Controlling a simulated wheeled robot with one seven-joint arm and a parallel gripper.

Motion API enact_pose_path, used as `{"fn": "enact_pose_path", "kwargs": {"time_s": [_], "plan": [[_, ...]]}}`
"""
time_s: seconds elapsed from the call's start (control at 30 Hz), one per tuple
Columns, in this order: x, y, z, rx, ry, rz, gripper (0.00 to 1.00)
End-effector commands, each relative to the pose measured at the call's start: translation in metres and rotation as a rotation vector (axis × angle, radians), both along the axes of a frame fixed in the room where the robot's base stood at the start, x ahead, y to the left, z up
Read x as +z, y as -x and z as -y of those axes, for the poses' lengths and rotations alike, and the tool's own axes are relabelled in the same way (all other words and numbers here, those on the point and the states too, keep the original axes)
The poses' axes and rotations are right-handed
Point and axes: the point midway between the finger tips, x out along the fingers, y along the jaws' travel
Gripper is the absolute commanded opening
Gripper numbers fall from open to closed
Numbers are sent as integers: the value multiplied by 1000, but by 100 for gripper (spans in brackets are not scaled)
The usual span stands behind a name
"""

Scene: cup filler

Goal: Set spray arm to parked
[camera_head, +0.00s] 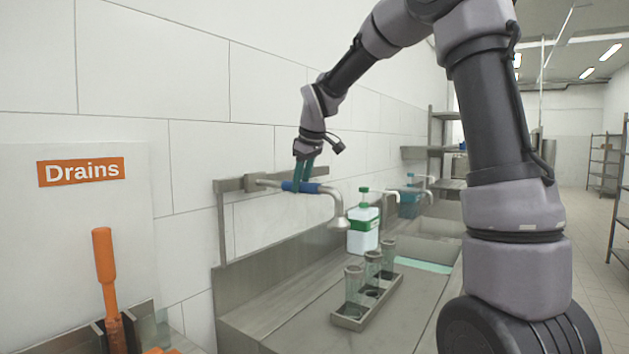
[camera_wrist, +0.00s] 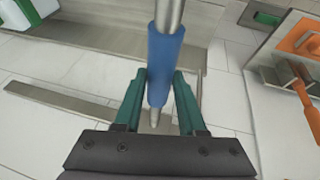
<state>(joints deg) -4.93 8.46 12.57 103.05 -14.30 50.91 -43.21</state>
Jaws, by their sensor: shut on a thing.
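The spray arm (camera_head: 327,190) is a metal pipe with a downturned spray head (camera_head: 338,222), reaching out to the right from a wall bracket (camera_head: 232,186) above the steel counter. A blue sleeve (camera_head: 300,187) covers part of the pipe. My gripper (camera_head: 302,185) is shut on this blue sleeve from above. In the wrist view the blue sleeve (camera_wrist: 162,68) runs between the two green fingers of my gripper (camera_wrist: 161,85). The fingers hide part of the sleeve in the head view.
A metal rack with several clear cups (camera_head: 366,285) stands on the counter below the spray head. A white and green bottle (camera_head: 363,228) stands behind it. An orange-handled tool (camera_head: 105,260) stands at the left by the Drains sign (camera_head: 81,171). The counter left of the rack is clear.

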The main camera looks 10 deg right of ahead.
Motion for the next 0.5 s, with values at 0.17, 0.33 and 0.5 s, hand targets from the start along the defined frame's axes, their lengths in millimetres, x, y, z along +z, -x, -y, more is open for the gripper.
{"fn": "enact_pose_path", "kwargs": {"time_s": [0.17, 0.33, 0.5], "plan": [[1, 32, -32, 5, 1, 1, 0], [0, 51, -51, 3, 0, 1, 0], [0, 60, -60, 1, 0, 0, 0]]}}
